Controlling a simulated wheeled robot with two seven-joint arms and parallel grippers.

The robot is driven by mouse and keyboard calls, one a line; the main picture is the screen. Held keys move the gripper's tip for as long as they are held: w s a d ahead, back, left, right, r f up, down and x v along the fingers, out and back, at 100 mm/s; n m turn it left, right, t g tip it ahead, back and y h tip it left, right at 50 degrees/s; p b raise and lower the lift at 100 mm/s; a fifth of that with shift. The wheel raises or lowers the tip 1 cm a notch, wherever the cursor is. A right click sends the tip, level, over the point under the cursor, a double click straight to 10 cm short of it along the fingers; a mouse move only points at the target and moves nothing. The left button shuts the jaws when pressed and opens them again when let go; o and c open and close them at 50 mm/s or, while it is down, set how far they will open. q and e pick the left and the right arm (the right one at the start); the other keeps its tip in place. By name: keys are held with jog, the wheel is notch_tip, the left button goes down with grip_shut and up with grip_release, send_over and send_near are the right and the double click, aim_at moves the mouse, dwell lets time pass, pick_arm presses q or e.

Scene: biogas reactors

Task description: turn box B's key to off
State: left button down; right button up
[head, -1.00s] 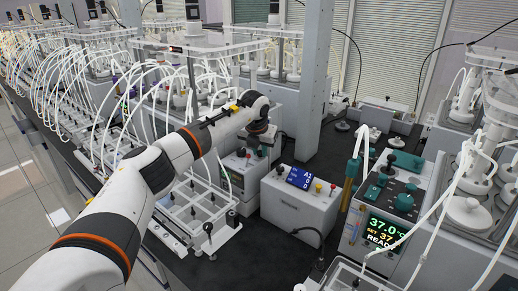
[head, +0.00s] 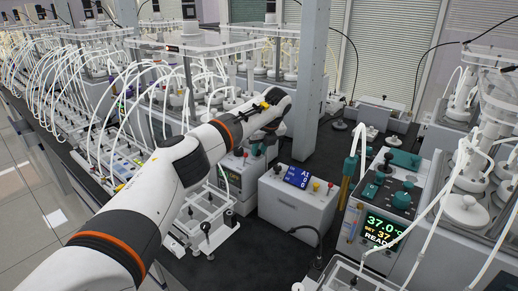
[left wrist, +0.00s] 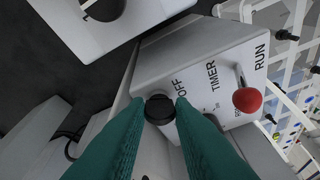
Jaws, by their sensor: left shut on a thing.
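In the left wrist view a pale grey control box (left wrist: 205,55) carries the labels OFF, TIMER and RUN. A small black key or knob (left wrist: 160,112) sits near its OFF label. The teal fingers of my left gripper (left wrist: 161,103) are closed on this black piece from both sides. A lever with a red ball (left wrist: 247,99) stands near the TIMER and RUN labels. In the head view my left arm reaches over a small grey box (head: 239,172) at the middle, and its fingers are mostly hidden. I cannot read a letter B on the box. My right gripper is not in view.
A heater unit reading 37.0 (head: 381,229) is farther right. A grey post (head: 312,85) rises behind. White tubing and bottle racks crowd the left. Dark bench (head: 255,250) shows in front.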

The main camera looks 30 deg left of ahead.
pick_arm(q)
jog(key=shift+r+n, duration=0.1)
jog(key=shift+n, duration=0.3)
jog(key=c, duration=1.3)
grip_release()
jog(key=shift+o, duration=0.2)
jog(key=shift+s, duration=0.1)
jog(key=shift+r, duration=0.15)
